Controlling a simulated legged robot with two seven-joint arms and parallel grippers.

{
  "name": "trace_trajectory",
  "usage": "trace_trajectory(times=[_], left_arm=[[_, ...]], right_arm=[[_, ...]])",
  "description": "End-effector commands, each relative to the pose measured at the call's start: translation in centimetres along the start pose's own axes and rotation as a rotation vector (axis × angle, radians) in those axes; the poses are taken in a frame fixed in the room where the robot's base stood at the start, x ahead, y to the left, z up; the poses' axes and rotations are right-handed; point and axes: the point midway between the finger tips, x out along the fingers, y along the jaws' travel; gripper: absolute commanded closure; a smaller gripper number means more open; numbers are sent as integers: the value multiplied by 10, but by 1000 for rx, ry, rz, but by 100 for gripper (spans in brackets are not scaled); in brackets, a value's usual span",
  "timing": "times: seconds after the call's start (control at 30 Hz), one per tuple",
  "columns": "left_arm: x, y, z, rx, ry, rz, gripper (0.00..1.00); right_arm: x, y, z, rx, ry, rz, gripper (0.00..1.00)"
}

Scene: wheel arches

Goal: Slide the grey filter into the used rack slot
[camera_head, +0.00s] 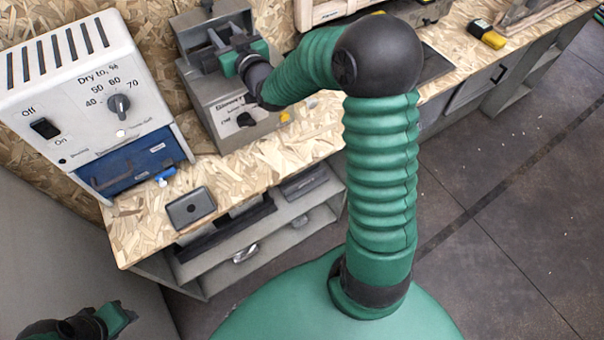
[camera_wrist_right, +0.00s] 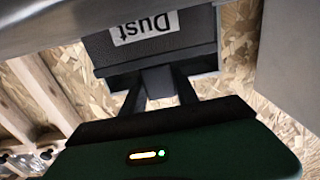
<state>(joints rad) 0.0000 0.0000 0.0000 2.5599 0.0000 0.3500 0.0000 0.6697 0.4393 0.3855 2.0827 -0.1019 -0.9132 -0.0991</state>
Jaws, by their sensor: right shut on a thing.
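My right gripper (camera_head: 224,48) reaches into the upper part of a grey machine at the back of the bench. In the right wrist view its two dark fingers (camera_wrist_right: 162,78) are shut on a dark grey filter (camera_wrist_right: 185,45) with a white "Dust" label. Pale grey surfaces lie close above the filter and to its right in that view. In the head view the filter is hard to make out behind the gripper. I cannot tell which part is the used rack slot. My left gripper (camera_head: 118,318) is at the lower left, away from the bench; its jaws are unclear.
The grey machine (camera_head: 222,115) stands beside a white dryer box (camera_head: 75,80) with a dial and blue drawer (camera_head: 130,168). A dark small tray (camera_head: 191,208) lies near the bench's front edge. Shelves (camera_head: 250,240) are below. A yellow-black tool (camera_head: 487,34) lies far right.

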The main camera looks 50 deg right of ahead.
Motion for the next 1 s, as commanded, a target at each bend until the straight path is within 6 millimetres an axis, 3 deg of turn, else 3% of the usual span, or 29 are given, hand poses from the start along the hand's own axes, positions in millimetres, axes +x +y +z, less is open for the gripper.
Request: trace_trajectory(times=[0.03,0.63,0.77,1.0], left_arm=[[-10,0,-2,0,0,0,64],[-64,0,-15,0,0,0,64],[-69,0,-16,0,0,0,64],[-67,0,-16,0,0,0,64]], right_arm=[[0,0,-14,0,2,0,93],[0,0,-100,-1,2,-1,93],[0,0,-108,0,0,-1,93],[0,0,-108,1,0,0,93]])
